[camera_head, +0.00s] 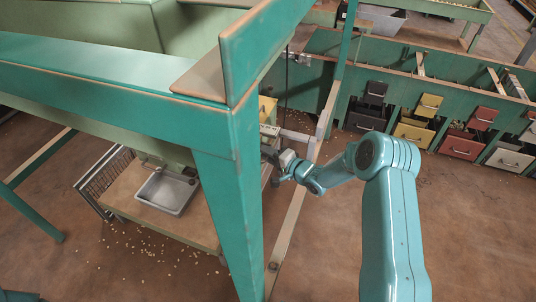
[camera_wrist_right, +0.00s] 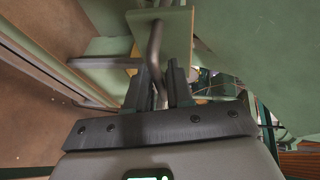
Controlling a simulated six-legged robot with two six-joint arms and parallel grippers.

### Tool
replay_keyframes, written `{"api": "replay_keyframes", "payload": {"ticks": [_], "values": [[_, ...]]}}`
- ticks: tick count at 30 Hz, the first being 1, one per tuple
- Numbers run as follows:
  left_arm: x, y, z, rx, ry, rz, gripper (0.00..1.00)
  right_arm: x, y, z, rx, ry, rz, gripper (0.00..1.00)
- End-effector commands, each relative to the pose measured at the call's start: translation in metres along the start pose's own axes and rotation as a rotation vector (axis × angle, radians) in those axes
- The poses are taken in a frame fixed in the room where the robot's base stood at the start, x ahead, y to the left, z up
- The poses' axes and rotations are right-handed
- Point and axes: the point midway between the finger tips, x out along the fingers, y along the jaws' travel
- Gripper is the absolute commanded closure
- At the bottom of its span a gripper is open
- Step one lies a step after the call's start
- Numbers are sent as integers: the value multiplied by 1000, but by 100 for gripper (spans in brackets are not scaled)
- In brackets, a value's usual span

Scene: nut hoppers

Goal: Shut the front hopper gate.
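The pale green hopper (camera_head: 80,22) is at the upper left of the head view, behind a green beam and post. Its outlet is above a grey tray (camera_head: 168,192); I cannot tell the gate's position there. My right gripper (camera_head: 270,154) is beside the hopper, partly hidden by the green post. In the right wrist view, its two dark fingers (camera_wrist_right: 164,68) are apart. A bent grey metal bar (camera_wrist_right: 155,42) runs down between them, close to the left finger, with a gap toward the right finger. A pale green panel lies beyond. My left gripper is not in view.
The green post (camera_head: 232,205) and beam (camera_head: 110,75) stand close in front of the hopper. The tray rests on a wooden bench (camera_head: 128,190). Nuts are scattered on the floor. Coloured bins (camera_head: 414,133) line the right back. Brown floor is open at the lower right.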

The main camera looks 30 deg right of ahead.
Motion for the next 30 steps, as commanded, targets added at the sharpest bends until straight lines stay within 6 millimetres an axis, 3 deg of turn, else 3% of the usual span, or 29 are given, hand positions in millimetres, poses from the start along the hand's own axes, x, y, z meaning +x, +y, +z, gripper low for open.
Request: {"api": "replay_keyframes", "payload": {"ticks": [1, 2, 8, 18, 27, 28, 30], "values": [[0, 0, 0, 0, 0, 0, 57, 0, 0, 0, 0, 0, 0, 92], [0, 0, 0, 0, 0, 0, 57, 0, 0, 0, 0, 0, 0, 100], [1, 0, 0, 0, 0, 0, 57, 2, 0, 1, -1, -1, -1, 100], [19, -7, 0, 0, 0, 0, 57, 48, -10, 20, -2, -2, -2, 100], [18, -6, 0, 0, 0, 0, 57, 50, -14, 21, -2, -1, -4, 100], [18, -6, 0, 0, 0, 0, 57, 50, -14, 21, -2, -1, -5, 79], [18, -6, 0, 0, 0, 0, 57, 50, -14, 21, -2, -1, -5, 79]]}}
